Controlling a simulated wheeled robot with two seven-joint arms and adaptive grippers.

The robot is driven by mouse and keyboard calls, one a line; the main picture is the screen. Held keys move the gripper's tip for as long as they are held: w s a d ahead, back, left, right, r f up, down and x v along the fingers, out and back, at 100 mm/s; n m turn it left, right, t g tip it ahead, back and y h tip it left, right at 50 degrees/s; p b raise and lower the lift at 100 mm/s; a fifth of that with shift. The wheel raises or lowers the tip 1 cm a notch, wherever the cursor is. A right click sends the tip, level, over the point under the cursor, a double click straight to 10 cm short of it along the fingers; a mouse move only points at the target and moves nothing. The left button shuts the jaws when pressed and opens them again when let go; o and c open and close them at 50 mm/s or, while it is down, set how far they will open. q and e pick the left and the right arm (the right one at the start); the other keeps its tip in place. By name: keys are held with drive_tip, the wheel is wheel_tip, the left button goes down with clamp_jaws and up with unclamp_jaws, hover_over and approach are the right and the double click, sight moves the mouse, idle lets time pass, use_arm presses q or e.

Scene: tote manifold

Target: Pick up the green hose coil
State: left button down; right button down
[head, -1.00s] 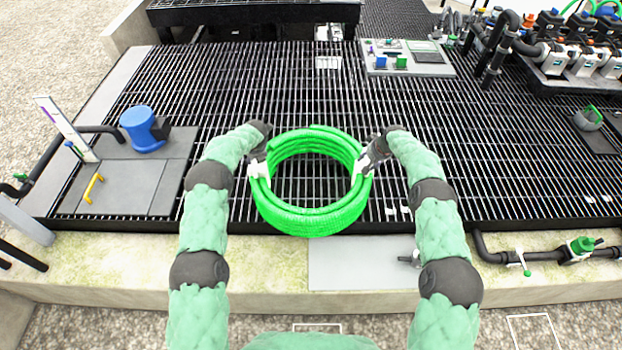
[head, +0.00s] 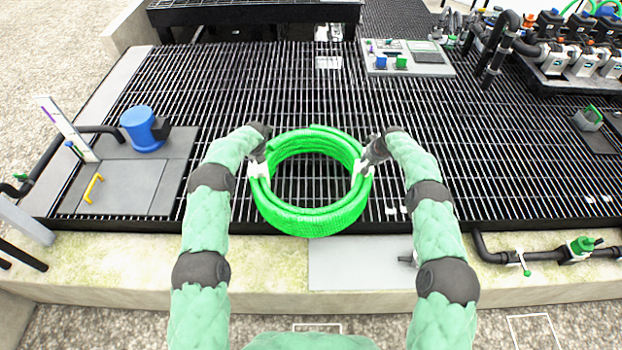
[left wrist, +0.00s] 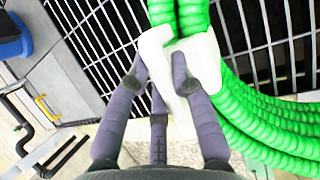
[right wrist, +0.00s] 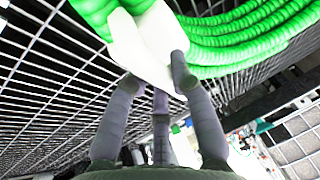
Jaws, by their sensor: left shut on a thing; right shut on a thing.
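The bright green hose coil (head: 312,219) is a thick ring of several turns at the middle of the head view, over the black grating. A white tab or strap sits on each side of it. My left gripper (head: 258,162) is shut on the white tab at the coil's left side; the left wrist view shows its fingers (left wrist: 165,75) around that white piece (left wrist: 200,60). My right gripper (head: 363,165) is shut on the white tab at the right side; the right wrist view shows its fingers (right wrist: 160,82) on the white piece (right wrist: 150,45). Whether the coil touches the grating is unclear.
The black grating (head: 230,80) around the coil is mostly clear. A blue capped fitting (head: 143,128) and grey plates stand left. A grey panel with small blue and green parts (head: 405,58) lies behind. Black piping and valves (head: 575,55) stand at far right. A concrete ledge (head: 150,262) runs in front.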

use_arm(q)
drive_tip(key=shift+w+r, duration=0.1)
drive_tip(key=shift+r, duration=0.15)
use_arm(e)
drive_tip(key=shift+w+r, duration=0.1)
drive_tip(key=shift+r, duration=0.15)
